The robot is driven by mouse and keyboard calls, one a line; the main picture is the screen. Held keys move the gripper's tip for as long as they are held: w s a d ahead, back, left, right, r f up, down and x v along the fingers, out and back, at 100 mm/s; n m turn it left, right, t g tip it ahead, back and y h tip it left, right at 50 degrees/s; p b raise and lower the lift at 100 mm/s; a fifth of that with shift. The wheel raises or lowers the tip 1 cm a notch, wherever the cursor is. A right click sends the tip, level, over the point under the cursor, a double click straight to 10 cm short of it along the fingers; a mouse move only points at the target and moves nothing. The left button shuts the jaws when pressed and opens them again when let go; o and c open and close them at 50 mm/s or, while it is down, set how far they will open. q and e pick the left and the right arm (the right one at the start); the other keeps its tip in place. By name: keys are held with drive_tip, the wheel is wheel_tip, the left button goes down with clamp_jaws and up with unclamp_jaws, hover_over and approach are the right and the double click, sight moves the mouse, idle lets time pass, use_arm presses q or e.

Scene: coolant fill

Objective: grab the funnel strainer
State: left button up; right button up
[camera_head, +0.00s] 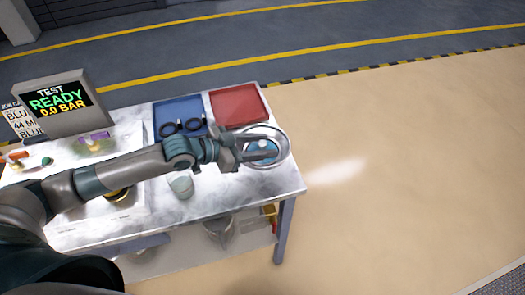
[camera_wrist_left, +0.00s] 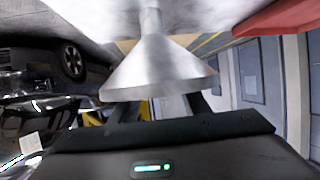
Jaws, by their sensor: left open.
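The funnel strainer (camera_head: 283,137) is a round, shiny metal funnel with a wide rim and a blue centre, at the right end of the table. In the left wrist view the metal cone (camera_wrist_left: 155,68) and its narrow stem fill the middle, just beyond the fingers. My left gripper (camera_head: 268,148) is open, its fingers reaching over the funnel's mouth in the head view. Whether the fingers touch the funnel or straddle its wall, I cannot tell. My right gripper is in neither view.
A blue tray (camera_head: 178,109) with black rings and a red tray (camera_head: 240,106) lie behind the gripper. A clear cup (camera_head: 181,187) stands under my left forearm. A test display (camera_head: 57,104) stands at the left. A metal jug (camera_head: 218,231) is on the lower shelf.

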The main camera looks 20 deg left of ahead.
sight(262, 143)
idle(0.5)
use_arm(q)
clamp_jaws()
drive_tip(key=shift+r, duration=0.1)
drive_tip(key=shift+r+b, duration=0.4)
drive_tip(key=shift+r, duration=0.2)
wheel_tip(262, 143, up, 2)
drive_tip(key=shift+r+b, duration=0.15)
drive_tip(key=shift+b, duration=0.35)
drive_tip(key=s+d+r+b, duration=0.2)
drive_tip(key=s+d+r, duration=0.2)
drive_tip(key=d+r, duration=0.3)
drive_tip(key=shift+d+r, duration=0.15)
drive_tip(key=shift+d, duration=1.85)
